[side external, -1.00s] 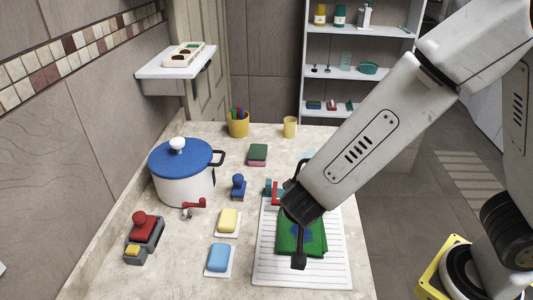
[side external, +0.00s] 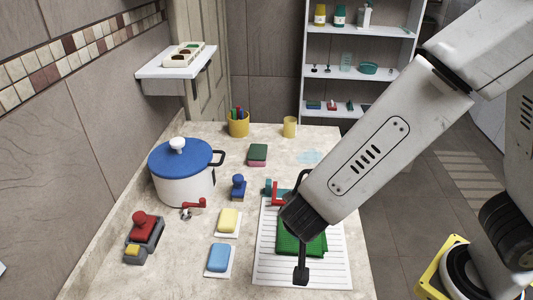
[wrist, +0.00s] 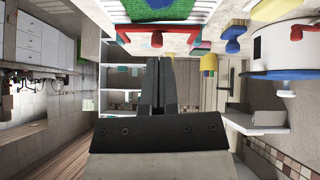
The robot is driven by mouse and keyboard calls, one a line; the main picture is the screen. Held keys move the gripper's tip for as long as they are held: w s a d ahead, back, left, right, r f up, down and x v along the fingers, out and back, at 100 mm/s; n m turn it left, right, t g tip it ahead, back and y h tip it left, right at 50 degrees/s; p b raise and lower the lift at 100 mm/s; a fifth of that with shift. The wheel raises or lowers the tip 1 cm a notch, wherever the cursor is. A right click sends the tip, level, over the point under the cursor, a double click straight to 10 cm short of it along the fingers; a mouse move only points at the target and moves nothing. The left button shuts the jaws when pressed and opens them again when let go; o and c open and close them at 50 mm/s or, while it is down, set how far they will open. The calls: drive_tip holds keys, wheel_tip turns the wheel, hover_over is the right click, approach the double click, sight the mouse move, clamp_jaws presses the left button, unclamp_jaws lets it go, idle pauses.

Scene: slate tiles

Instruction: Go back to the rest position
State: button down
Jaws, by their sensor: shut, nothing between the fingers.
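My gripper shows in the wrist view (wrist: 167,60) with its two dark fingers together and nothing between them. In the side view its dark end hangs at the tip of my arm, in front of the green cloth and white ribbed mat, clear of both as far as I can tell. The green cloth (side external: 313,247) lies on the white ribbed mat (side external: 335,273) and is partly hidden by my arm. It also shows at the top of the wrist view (wrist: 160,10), which looks upside down.
Shelves (side external: 360,75) stand behind.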

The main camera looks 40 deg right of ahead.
drive_tip(key=d+g, duration=0.1)
drive_tip(key=s+d+n+g, duration=0.1)
drive_tip(key=d, duration=0.1)
drive_tip(key=d+f+n+g+y, duration=0.1)
drive_tip(key=shift+s+d+f, duration=0.1)
drive_tip(key=shift+s+d, duration=0.1)
drive_tip(key=shift+d, duration=0.2)
drive_tip(key=d+y, duration=0.1)
drive_tip(key=s+d+n+g, duration=0.1)
drive_tip(key=shift+d+f+n+y, duration=0.2)
drive_tip(key=shift+d+n+y, duration=0.1)
drive_tip(key=shift+y, duration=0.1)
drive_tip(key=d+n+t+y, duration=0.1)
drive_tip(key=d+n+y, duration=0.2)
drive_tip(key=d, duration=0.3)
drive_tip(key=shift+w+r+n, duration=0.3)
drive_tip(key=shift+r+n, duration=0.15)
drive_tip(key=shift+n, duration=0.05)
